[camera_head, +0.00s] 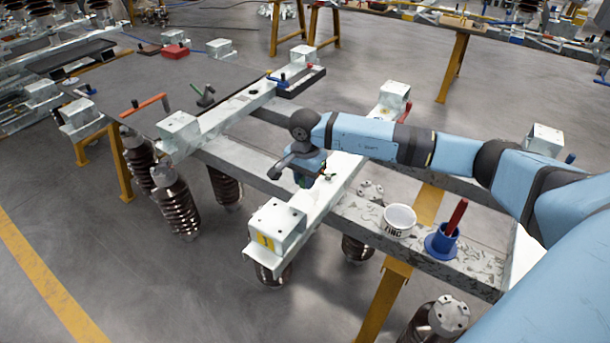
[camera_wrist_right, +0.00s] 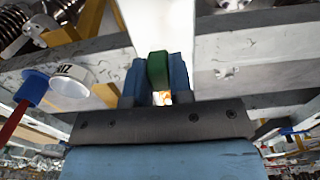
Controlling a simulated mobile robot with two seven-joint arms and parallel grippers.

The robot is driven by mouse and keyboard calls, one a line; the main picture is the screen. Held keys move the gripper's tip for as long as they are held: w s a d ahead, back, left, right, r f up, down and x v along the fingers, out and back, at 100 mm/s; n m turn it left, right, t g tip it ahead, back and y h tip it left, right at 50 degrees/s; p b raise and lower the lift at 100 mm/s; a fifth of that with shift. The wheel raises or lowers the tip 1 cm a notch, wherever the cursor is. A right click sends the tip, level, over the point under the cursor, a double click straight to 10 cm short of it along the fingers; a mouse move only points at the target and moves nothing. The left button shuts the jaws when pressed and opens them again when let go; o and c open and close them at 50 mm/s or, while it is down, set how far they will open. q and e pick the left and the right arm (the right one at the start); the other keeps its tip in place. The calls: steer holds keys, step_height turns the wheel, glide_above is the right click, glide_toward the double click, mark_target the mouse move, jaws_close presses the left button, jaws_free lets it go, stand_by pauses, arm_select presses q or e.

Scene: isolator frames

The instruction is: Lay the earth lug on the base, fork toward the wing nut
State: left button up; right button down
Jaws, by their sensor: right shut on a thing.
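My right gripper (camera_head: 308,172) points down over the long white base (camera_head: 344,168). In the right wrist view its blue fingers (camera_wrist_right: 157,82) are shut on a green piece, which I take to be the sleeve of the earth lug (camera_wrist_right: 158,68). The lug's fork is hidden, and I cannot tell which way it faces or whether it touches the base. The white base also shows beyond the fingers in that view (camera_wrist_right: 158,25). I cannot make out the wing nut. My left gripper is not in view.
A white tape-like roll (camera_head: 399,220) and a blue cup (camera_head: 442,241) with a red-handled tool (camera_head: 456,216) stand on the grey beam to the right. A white box with a yellow mark (camera_head: 275,228) sits at the base's near end. Another white box (camera_head: 394,95) stands at its far end.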

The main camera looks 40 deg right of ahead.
mark_target(305, 205)
step_height(305, 205, down, 3)
steer(key=shift+f+b, duration=0.1)
steer(key=shift+b, duration=0.55)
steer(key=shift+f+b, duration=0.4)
steer(key=shift+f, duration=0.35)
steer(key=shift+f+b, duration=0.6)
steer(key=shift+f, duration=0.55)
arm_select(q)
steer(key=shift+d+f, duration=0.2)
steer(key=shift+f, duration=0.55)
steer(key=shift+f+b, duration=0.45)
steer(key=shift+b, duration=0.05)
arm_select(e)
steer(key=shift+f, duration=0.2)
steer(key=c, duration=0.9)
jaws_free()
